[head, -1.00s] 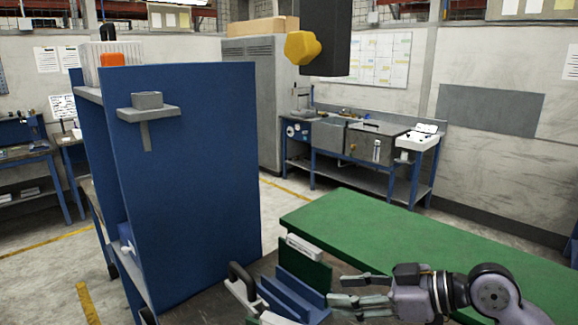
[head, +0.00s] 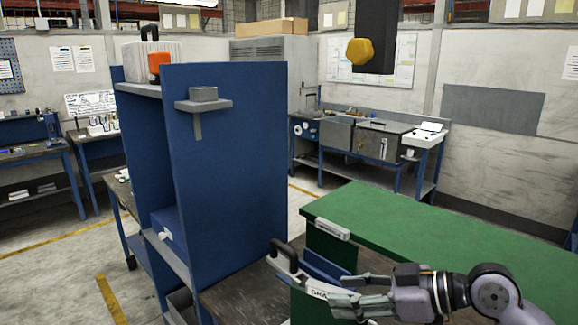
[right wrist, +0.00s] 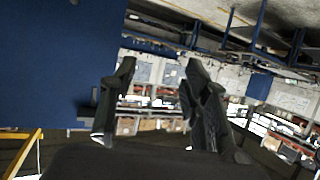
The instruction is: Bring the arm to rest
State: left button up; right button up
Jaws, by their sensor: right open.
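A dark upright arm (head: 377,22) hangs into the top of the head view, with a yellow faceted knob (head: 361,52) on its lower left side. Its upper part is cut off by the frame edge. I cannot tell what it is mounted on. My right gripper (head: 337,292) is at the lower right, pointing left, open, well below the dark arm and knob. In the right wrist view, the two fingers (right wrist: 160,70) stand apart with nothing between them. My left gripper is not in view.
A tall blue cabinet (head: 235,140) stands left of centre. A green-topped bench (head: 450,235) lies at right, behind my right gripper. A black handle (head: 284,253) and a blue holder (head: 325,268) are close to the fingers. Clear floor (head: 60,265) shows at left.

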jog(key=s+f+m+h, duration=0.2)
jog(key=s+f, duration=0.3)
jog(key=f, duration=0.5)
jog(key=s+f+m+h, duration=0.25)
jog(key=s+f, duration=0.25)
jog(key=f, duration=0.4)
jog(key=s+d+f+m+g+h, duration=0.1)
jog(key=s+d+f+m+h, duration=0.3)
jog(key=s, duration=0.4)
jog(key=s+d+f+m+g+h, duration=0.1)
jog(key=s+d+f+m+h, duration=0.15)
jog(key=s+d+f, duration=0.4)
notch_tip(320, 180, down, 31)
jog(key=s+g+b, duration=0.2)
jog(key=b, duration=0.4)
pick_arm(q)
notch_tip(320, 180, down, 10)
jog(key=b, duration=0.4)
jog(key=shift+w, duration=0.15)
pick_arm(e)
jog(key=s+d+f+h, duration=0.1)
jog(key=s+d+f, duration=0.1)
jog(key=s+f, duration=1.5)
notch_tip(320, 180, down, 4)
jog(key=shift+r+n+g, duration=0.2)
jog(key=shift+n+g, duration=0.1)
jog(key=shift+g, duration=0.1)
